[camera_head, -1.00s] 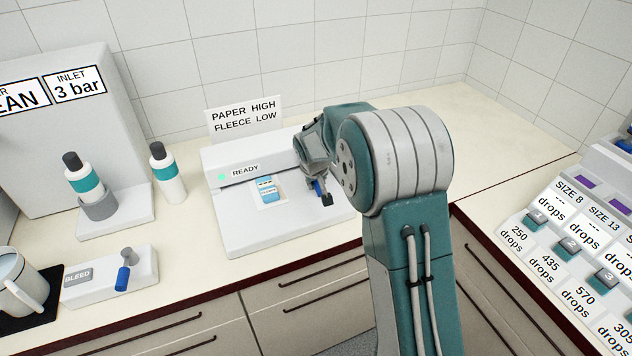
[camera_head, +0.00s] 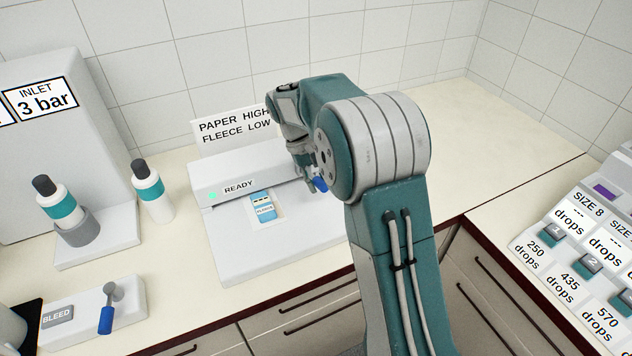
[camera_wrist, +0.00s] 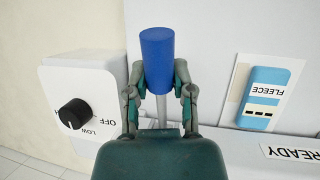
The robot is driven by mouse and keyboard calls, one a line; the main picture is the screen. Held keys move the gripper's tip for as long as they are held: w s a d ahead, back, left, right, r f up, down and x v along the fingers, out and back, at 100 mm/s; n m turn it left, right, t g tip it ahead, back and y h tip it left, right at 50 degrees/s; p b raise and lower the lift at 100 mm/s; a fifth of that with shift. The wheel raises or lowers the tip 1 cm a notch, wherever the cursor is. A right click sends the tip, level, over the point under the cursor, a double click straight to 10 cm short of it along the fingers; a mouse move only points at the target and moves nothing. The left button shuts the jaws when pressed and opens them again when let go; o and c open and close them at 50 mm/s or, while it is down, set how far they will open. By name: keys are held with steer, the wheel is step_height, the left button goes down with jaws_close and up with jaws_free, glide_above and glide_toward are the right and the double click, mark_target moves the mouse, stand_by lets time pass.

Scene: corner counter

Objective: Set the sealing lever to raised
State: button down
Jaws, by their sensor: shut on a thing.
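The sealing lever has a blue grip (camera_wrist: 157,60) on a thin grey rod, at the right end of the white sealer (camera_head: 262,262). In the head view the blue grip (camera_head: 321,184) shows beside my wrist, above the sealer's base. The rod's lower end is hidden behind my gripper, so its exact angle is hard to tell. A blue-and-white pouch marked FLEECE (camera_head: 263,208) lies on the sealer, which reads READY with a green light.
A black knob (camera_wrist: 75,113) marked OFF and LOW sits beside the lever. A sign (camera_head: 233,128) reads PAPER HIGH, FLEECE LOW. At left are two bottles (camera_head: 152,190) and a BLEED box (camera_head: 85,312) with its own blue-handled lever. A button panel (camera_head: 575,250) stands right.

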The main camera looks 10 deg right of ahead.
steer(key=shift+w+a+r+g, duration=0.1)
steer(key=shift+w+r+g, duration=0.2)
steer(key=shift+r+g, duration=0.25)
steer(key=shift+c, duration=2.3)
jaws_free()
steer(key=v, duration=1.1)
steer(key=shift+w+a+r, duration=0.2)
steer(key=shift+w+a, duration=0.15)
steer(key=shift+a, duration=0.05)
steer(key=shift+r, duration=0.1)
